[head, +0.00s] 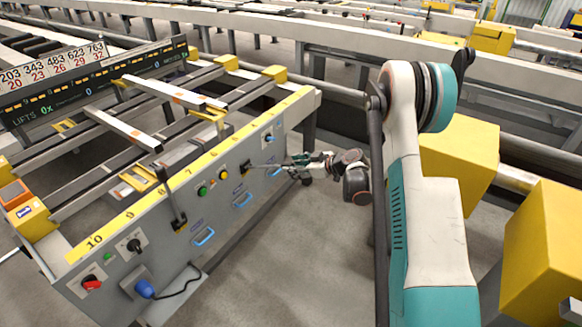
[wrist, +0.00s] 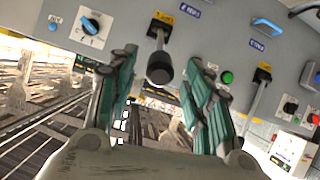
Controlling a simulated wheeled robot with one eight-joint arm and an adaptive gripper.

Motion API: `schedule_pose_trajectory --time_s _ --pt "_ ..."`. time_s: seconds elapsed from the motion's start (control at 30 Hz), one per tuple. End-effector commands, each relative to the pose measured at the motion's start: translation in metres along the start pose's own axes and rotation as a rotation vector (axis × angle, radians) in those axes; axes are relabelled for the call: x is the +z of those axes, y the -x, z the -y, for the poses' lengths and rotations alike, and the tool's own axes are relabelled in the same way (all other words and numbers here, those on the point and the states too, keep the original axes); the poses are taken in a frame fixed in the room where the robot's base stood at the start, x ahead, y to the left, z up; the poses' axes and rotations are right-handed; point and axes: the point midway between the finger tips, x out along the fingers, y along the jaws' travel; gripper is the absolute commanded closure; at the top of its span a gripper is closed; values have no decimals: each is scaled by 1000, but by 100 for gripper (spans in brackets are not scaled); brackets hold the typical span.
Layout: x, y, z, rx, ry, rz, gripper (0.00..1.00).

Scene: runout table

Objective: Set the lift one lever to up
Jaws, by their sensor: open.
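A grey control panel (head: 225,180) carries two levers. The nearer lever (head: 172,203) has a dark grip that points up; it also shows in the wrist view (wrist: 257,98). The farther lever (head: 246,167) sticks out from the panel towards my gripper. In the wrist view the black knob of the farther lever (wrist: 159,68) is between my fingers, with a gap on both sides. My gripper (head: 300,160) is open in front of the panel, and its two green fingers (wrist: 160,84) straddle the knob. The yellow lever labels are too small to read.
A green button (head: 202,190), a yellow button (head: 224,174), a rotary switch (head: 269,138) and blue handles (head: 204,236) are on the panel near the levers. A red knob (head: 91,283) is at the near end. Yellow blocks (head: 462,155) stand at right. The floor before the panel is clear.

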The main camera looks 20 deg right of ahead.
Motion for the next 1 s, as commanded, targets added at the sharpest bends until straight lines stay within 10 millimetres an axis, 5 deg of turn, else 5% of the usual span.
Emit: schedule_pose_trajectory --time_s 0.4,1.0 --pt "1 80 -1 2 -1 0 54" --pt "1 94 0 1 -1 0 54"
